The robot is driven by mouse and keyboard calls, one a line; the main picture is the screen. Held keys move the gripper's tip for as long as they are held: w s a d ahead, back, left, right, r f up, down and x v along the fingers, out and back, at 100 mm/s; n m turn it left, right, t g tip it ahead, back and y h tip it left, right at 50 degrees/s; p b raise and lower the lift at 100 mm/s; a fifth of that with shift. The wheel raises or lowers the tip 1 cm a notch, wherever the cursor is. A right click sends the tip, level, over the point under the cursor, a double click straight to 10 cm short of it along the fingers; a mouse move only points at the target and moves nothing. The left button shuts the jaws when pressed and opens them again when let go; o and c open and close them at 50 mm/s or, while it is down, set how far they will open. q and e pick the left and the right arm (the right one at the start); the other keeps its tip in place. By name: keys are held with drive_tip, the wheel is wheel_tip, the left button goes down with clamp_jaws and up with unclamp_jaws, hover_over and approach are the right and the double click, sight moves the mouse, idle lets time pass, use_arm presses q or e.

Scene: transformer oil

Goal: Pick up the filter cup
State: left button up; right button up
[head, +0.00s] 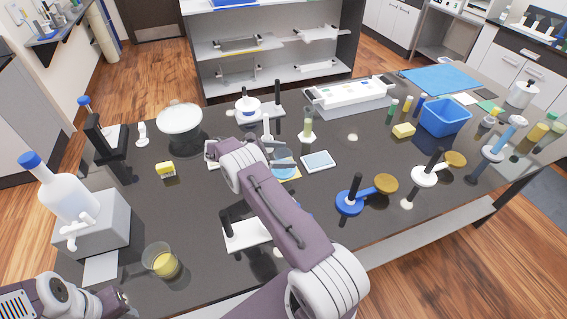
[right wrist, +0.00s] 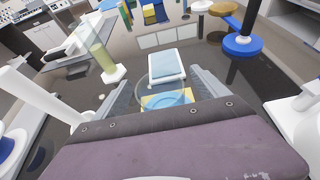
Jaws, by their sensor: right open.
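A clear, bluish round dish, which looks like the filter cup (head: 284,168), rests on a yellow and blue pad (right wrist: 165,101) at mid-table. In the right wrist view the clear cup (right wrist: 180,96) shows between my fingers, partly hidden by the gripper body. My right gripper (right wrist: 162,76) is open, with one finger on each side of the cup and nothing held. In the head view my right forearm and wrist hide most of that gripper. My left gripper (head: 122,302) is at the bottom left corner, and its jaws cannot be made out.
A white-framed tablet (head: 318,161) lies just right of the cup. A tall glass cylinder (head: 307,124) and white stands are close behind it. A blue-based stand (head: 349,202) is to the right. A beaker of yellow oil (head: 161,261) stands near my left gripper.

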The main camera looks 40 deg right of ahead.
drive_tip(key=shift+w+f, duration=0.1)
drive_tip(key=c, duration=0.4)
clamp_jaws()
drive_tip(key=s+a+r+b, duration=0.2)
drive_tip(key=s+a+r, duration=0.4)
drive_tip(key=s+r, duration=0.4)
drive_tip(key=shift+a+r, duration=0.15)
drive_tip(key=shift+r, duration=0.4)
drive_tip(key=shift+w, duration=0.1)
